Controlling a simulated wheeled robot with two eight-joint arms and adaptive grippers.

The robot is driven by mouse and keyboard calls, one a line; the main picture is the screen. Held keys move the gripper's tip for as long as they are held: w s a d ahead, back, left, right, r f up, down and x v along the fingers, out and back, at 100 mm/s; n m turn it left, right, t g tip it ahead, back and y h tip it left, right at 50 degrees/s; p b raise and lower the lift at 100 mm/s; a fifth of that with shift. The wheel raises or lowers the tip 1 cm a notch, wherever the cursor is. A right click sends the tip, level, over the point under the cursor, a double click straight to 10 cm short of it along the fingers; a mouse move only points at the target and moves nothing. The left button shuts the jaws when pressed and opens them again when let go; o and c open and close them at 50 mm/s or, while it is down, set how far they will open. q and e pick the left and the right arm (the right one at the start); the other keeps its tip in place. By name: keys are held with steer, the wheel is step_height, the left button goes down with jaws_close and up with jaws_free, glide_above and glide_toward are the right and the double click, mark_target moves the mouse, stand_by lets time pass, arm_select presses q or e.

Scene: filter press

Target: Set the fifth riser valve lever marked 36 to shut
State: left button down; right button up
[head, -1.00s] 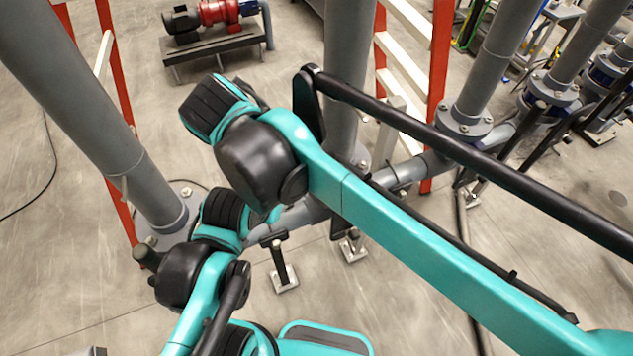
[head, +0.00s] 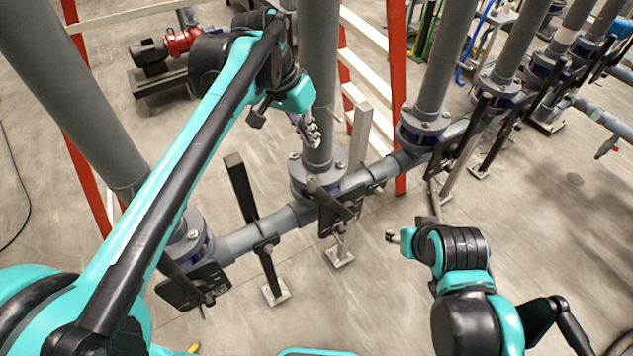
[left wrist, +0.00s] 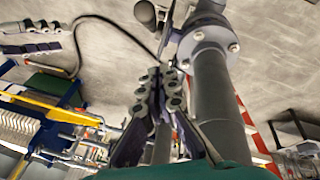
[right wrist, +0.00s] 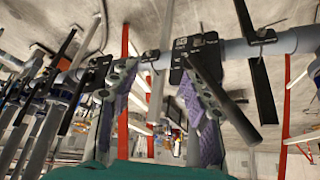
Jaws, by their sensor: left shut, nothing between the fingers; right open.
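Several grey risers stand on a horizontal pipe, with black valve levers and dark plates at their feet. I cannot read 36 on any plate in the head view, so I cannot tell which lever is the fifth. The nearest middle lever (head: 328,198) slants across its plate below the middle riser (head: 318,80). It also seems to show in the right wrist view (right wrist: 222,95), beyond my right fingers. My left gripper (head: 312,132) is shut and empty beside that riser, above the lever. My right gripper (head: 393,237) is open and empty, right of the lever and apart from it.
Another valve plate (head: 192,288) sits at the left riser's foot. An upright black bar (head: 240,188) stands between these two valves. Orange-and-white ladders (head: 397,60) stand behind the pipe. A red pump (head: 183,42) is at the back left.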

arm_select(q)
step_height(320, 180, down, 11)
steer(key=s+d, duration=0.1)
steer(key=d, duration=0.1)
steer(key=shift+s+d+r+m+p, duration=0.15)
steer(key=shift+s+d+m+p, duration=0.15)
steer(key=shift+s+p, duration=0.1)
arm_select(e)
steer(key=shift+s+d+m+t, duration=0.3)
steer(key=shift+d, duration=0.45)
arm_select(q)
steer(key=shift+w, duration=0.15)
arm_select(e)
steer(key=shift+w, duration=0.1)
